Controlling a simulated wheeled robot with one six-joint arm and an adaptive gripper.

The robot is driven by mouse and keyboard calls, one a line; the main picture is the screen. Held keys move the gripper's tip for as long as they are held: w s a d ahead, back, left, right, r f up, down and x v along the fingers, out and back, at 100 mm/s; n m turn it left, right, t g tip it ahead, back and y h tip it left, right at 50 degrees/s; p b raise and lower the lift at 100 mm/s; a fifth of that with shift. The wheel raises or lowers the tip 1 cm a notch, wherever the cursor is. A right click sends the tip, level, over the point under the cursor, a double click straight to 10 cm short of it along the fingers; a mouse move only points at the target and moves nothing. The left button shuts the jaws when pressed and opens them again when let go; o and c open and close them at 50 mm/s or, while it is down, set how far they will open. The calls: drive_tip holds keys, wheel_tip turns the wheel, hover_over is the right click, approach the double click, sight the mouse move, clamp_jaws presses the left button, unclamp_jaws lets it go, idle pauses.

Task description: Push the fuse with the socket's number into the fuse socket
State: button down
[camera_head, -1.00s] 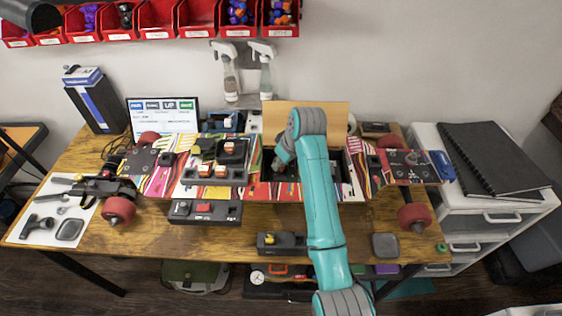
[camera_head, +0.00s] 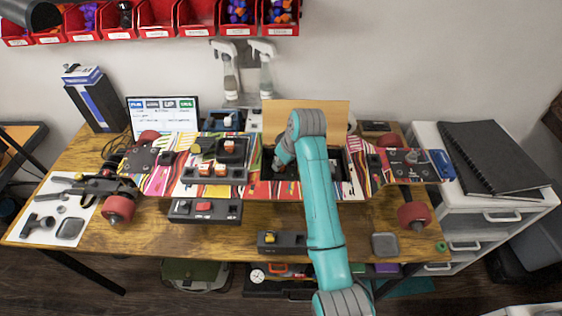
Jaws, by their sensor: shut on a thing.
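My gripper (camera_head: 279,166) is down at the left part of the open dark compartment (camera_head: 334,162) in the patterned board (camera_head: 257,184). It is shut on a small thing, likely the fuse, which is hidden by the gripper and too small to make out. The fuse socket and its number cannot be made out. A black holder (camera_head: 230,213) with a red piece (camera_head: 203,206) stands in front of the board. A second black holder (camera_head: 292,243) with a yellow piece (camera_head: 269,237) stands near the table's front edge.
A black panel (camera_head: 213,172) with white and orange pieces sits on the board, left of the compartment. My arm crosses the board's front edge. A wooden panel (camera_head: 330,117) stands behind the compartment. A grey pad (camera_head: 385,245) lies at the front right. Some bare table shows in front.

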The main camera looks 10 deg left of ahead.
drive_tip(key=c, duration=0.7)
unclamp_jaws()
drive_tip(key=shift+o, duration=0.2)
drive_tip(key=shift+r, duration=1.6)
drive_tip(key=shift+r, duration=2.85)
